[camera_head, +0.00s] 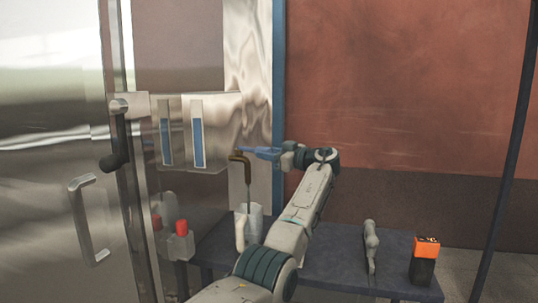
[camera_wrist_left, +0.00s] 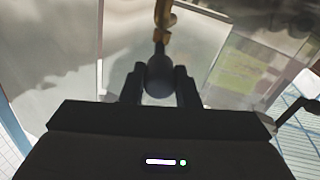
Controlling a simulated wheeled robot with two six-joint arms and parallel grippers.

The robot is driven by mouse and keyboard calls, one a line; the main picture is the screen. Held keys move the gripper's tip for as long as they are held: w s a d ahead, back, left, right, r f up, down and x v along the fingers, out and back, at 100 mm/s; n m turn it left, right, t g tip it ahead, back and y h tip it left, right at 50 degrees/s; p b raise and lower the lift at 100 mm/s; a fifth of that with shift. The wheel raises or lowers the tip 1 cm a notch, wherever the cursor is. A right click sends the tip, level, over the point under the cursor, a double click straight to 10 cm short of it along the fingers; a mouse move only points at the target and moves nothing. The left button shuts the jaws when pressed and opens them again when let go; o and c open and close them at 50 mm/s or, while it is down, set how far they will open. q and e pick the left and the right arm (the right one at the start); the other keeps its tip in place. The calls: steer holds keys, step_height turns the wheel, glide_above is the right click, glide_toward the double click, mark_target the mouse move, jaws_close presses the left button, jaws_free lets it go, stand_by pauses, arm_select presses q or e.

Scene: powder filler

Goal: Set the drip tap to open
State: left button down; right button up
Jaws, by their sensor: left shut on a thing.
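The brass drip tap (camera_head: 240,158) sticks out from the steel machine, with its spout bent downward. In the left wrist view its brass stem (camera_wrist_left: 164,15) ends in a dark rounded knob (camera_wrist_left: 159,75). My left gripper (camera_head: 262,153) is at the tap, reaching in from the right side of it. In the left wrist view its two dark fingers (camera_wrist_left: 159,88) are shut on the knob, one on each side. The knob's far side is hidden. My right gripper is in neither view.
A pale container (camera_head: 254,222) stands below the tap. A dark bench (camera_head: 325,270) holds a grey tool (camera_head: 371,245) and an orange-and-black box (camera_head: 425,262). A red-capped bottle (camera_head: 181,240) stands by the machine. The steel door (camera_head: 50,200) with a handle is at left.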

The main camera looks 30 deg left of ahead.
arm_select(q)
steer(key=shift+w, duration=0.1)
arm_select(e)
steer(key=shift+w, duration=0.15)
arm_select(q)
steer(key=shift+f, duration=0.1)
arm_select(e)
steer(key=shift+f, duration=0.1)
arm_select(q)
steer(key=c, duration=1.4)
jaws_free()
steer(key=shift+a, duration=0.1)
steer(key=shift+o, duration=0.2)
